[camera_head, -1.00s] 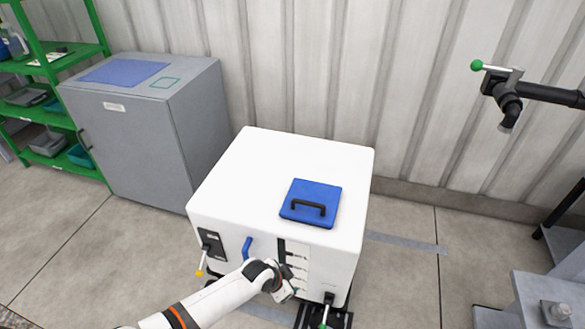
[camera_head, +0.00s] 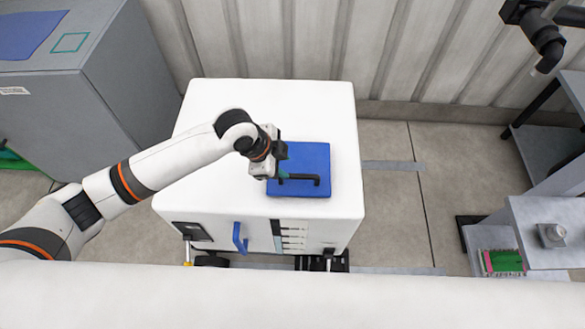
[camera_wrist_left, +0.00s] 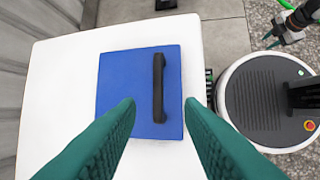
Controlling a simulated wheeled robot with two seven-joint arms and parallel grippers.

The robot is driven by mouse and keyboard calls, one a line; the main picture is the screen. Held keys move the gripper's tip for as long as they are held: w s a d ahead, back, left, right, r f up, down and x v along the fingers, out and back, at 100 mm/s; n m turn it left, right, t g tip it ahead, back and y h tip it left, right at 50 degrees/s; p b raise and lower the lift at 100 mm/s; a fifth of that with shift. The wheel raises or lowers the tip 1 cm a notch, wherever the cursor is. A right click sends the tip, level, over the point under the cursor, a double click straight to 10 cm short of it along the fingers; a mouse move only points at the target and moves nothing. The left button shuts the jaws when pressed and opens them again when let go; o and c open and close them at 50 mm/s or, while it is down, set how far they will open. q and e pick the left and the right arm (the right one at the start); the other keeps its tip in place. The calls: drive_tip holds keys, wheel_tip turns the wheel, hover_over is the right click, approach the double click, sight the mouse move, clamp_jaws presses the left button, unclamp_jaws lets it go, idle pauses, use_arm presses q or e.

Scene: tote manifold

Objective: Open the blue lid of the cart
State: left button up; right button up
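The blue lid (camera_head: 309,158) lies flat and closed on the white top of the cart (camera_head: 210,108). Its black handle (camera_head: 302,180) stands up near the lid's front edge. My left gripper (camera_head: 284,176) is over the lid at the handle's left end. In the left wrist view the lid (camera_wrist_left: 125,85) is below the two green fingers. They are open and apart, with the handle (camera_wrist_left: 158,88) showing between the fingertips (camera_wrist_left: 159,103). Whether the fingers are around the handle or above it, I cannot tell. My right gripper does not show in the head view.
The cart front has a blue lever (camera_head: 240,238) and a black panel (camera_head: 192,232). A grey cabinet (camera_head: 120,100) stands at left, a grey bench (camera_head: 550,210) at right. The rest of the cart top is clear.

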sight(297, 176)
use_arm(q)
drive_tip(key=x, duration=0.8)
drive_tip(key=shift+w+f, duration=0.15)
drive_tip(key=shift+f, duration=0.05)
drive_tip(key=shift+a, duration=0.1)
clamp_jaws()
